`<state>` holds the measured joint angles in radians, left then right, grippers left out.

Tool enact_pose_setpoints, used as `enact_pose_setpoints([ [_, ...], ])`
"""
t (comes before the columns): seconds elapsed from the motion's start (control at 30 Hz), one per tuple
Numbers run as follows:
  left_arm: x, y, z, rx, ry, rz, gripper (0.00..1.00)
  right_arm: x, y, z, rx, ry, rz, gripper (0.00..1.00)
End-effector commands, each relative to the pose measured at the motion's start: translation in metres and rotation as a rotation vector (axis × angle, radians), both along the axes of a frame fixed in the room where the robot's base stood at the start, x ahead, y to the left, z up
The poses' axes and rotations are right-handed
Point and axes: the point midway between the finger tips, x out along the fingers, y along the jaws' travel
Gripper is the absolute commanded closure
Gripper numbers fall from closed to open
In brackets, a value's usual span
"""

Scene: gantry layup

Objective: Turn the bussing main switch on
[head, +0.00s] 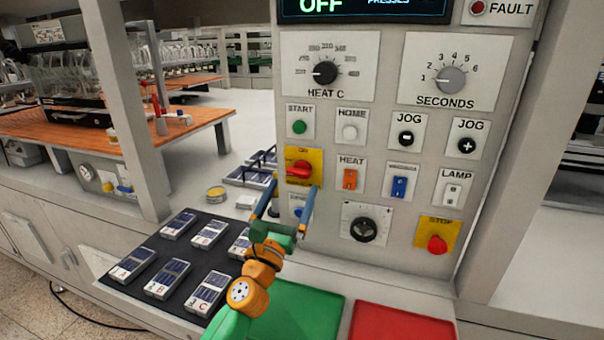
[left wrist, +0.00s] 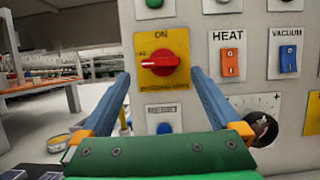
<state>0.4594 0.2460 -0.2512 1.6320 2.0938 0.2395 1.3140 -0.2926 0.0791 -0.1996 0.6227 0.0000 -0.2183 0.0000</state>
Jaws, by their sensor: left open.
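The main switch is a red rotary knob (head: 299,169) on a yellow plate (head: 318,158) on the grey control panel. In the left wrist view the knob (left wrist: 160,63) has its handle lying about horizontal. "ON" is printed above it; the small lettering on its left and below is hard to read. The panel display (head: 340,8) reads OFF. My left gripper (head: 292,187) is open and empty, its blue fingers spread to either side of the yellow plate, in front of the panel. I see no contact with the knob. My right gripper is not in view.
Close by are the orange HEAT rocker (head: 350,179), the blue VACUUM rocker (head: 399,187), a RESET button (left wrist: 164,128) and a red STOP button (head: 437,244). Several labelled modules lie on a black mat (head: 146,285) at left. A post (head: 130,110) stands left of the panel.

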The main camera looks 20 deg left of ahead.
Motion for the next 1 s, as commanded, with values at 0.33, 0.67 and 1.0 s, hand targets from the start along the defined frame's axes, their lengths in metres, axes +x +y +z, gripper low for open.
enact_pose_setpoints([
  [0.33,0.042,-0.002,0.017,0.003,-0.001,-0.001,0.03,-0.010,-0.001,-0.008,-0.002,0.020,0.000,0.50],
  [0.67,0.042,-0.002,0.017,0.005,-0.001,-0.001,0.40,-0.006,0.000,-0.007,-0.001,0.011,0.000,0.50],
  [1.0,0.042,-0.002,0.018,0.014,-0.001,-0.001,0.88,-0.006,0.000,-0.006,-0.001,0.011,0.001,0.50],
])
